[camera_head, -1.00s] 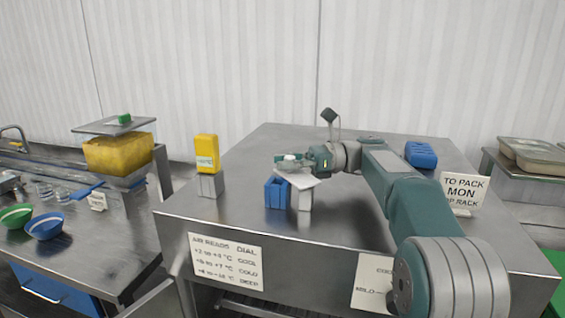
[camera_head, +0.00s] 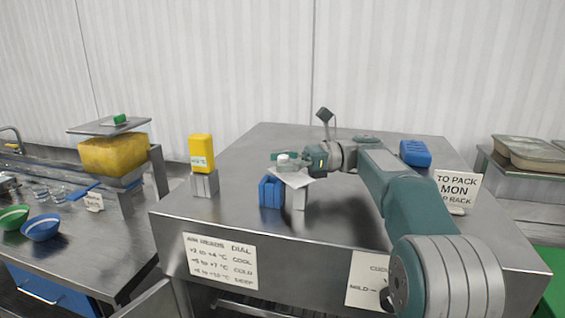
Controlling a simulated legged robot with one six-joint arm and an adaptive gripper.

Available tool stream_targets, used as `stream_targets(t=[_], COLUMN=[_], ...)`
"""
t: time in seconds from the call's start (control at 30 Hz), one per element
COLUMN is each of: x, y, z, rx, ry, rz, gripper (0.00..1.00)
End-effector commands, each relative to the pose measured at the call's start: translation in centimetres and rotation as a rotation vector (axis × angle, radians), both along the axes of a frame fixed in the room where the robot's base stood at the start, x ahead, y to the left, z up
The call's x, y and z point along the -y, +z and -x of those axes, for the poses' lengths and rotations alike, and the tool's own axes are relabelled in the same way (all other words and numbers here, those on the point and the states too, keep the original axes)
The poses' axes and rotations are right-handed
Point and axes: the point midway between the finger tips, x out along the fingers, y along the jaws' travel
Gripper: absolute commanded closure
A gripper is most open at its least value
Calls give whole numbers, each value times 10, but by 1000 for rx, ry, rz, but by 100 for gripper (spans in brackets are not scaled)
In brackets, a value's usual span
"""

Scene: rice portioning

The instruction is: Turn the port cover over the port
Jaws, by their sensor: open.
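My gripper (camera_head: 283,162) reaches in from the right, low over the steel table. Its fingers are open around or beside a small white knob (camera_head: 283,157); I cannot tell whether they touch it. Below it a thin pale plate (camera_head: 300,179), perhaps the port cover, sits tilted in the picture on a small white stand (camera_head: 299,200). A blue box-like part (camera_head: 271,193) stands against the left of the stand. The port is not clearly visible; the gripper and plate may hide it.
A yellow device (camera_head: 201,152) stands on a steel block (camera_head: 205,184) to the left. A blue object (camera_head: 415,153) and a "TO PACK MON" sign (camera_head: 456,189) are at the right. The steel table (camera_head: 225,222) is clear in front of the stand.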

Motion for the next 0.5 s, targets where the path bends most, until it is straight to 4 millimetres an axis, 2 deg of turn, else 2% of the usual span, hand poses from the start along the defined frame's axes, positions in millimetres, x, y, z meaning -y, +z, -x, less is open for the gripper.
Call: stream_targets(t=[0.17, 0.4, 0.5], x=[16, 58, 69], y=[-1, -1, -2], z=[-7, -19, -23], rx=[0, 0, -1], ry=[-4, -3, -2], rz=[-1, -3, -2], gripper=[32, 32, 32])
